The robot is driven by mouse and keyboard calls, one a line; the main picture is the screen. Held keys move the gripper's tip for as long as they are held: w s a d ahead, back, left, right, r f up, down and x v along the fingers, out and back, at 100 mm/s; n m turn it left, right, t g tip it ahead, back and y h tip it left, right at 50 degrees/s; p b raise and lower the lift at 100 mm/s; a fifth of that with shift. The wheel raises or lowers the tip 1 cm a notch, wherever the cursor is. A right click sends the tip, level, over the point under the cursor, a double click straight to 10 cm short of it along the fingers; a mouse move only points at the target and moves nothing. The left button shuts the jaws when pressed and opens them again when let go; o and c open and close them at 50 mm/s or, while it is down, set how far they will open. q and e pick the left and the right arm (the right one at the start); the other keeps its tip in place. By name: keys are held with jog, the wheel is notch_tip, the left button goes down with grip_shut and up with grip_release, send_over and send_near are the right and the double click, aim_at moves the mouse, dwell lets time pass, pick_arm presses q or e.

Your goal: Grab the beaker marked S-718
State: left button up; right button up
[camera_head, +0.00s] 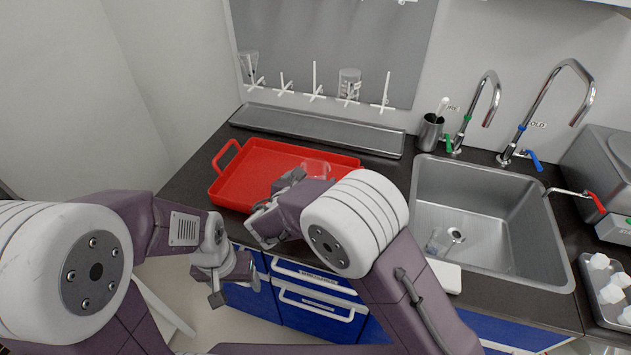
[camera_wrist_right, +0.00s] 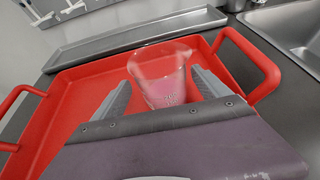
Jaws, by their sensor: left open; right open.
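A clear glass beaker (camera_wrist_right: 164,76) stands in the red tray (camera_head: 228,195); its printed marking is too small to read. In the head view the beaker (camera_head: 320,168) is partly behind my right gripper (camera_head: 276,193). In the right wrist view my right gripper (camera_wrist_right: 160,88) is open, with one finger on each side of the beaker. I cannot tell whether the fingers touch the glass. My left gripper (camera_head: 231,285) is open and empty, in front of the counter and below the tray.
Glassware hangs on the pegboard (camera_head: 349,83) and at its left (camera_head: 248,66). A steel trough (camera_head: 320,129) lies behind the tray. The sink (camera_head: 480,205) at right holds a small glass vessel (camera_head: 435,242). A white block (camera_head: 446,276) lies at the counter's front edge.

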aim_at(320, 161)
jog(key=x, duration=0.4)
jog(key=shift+w+d, duration=0.25)
jog(key=shift+w, duration=0.05)
jog(key=shift+s+r, duration=0.15)
jog(key=c, duration=1.6)
jog(key=shift+c, duration=0.2)
jog(key=shift+r+p, duration=0.35)
jog(key=shift+r, duration=1.5)
jog(key=shift+d+r, duration=0.2)
jog(key=shift+r, duration=0.15)
jog(key=d+r, duration=0.2)
jog(key=d, duration=0.1)
jog(key=d+r, duration=0.2)
jog(key=d, duration=0.2)
jog(key=s+d+r, duration=0.1)
jog(key=d+r, duration=0.1)
jog(key=d, duration=0.2)
jog(key=shift+d+r, duration=0.1)
jog(key=shift+r, duration=0.2)
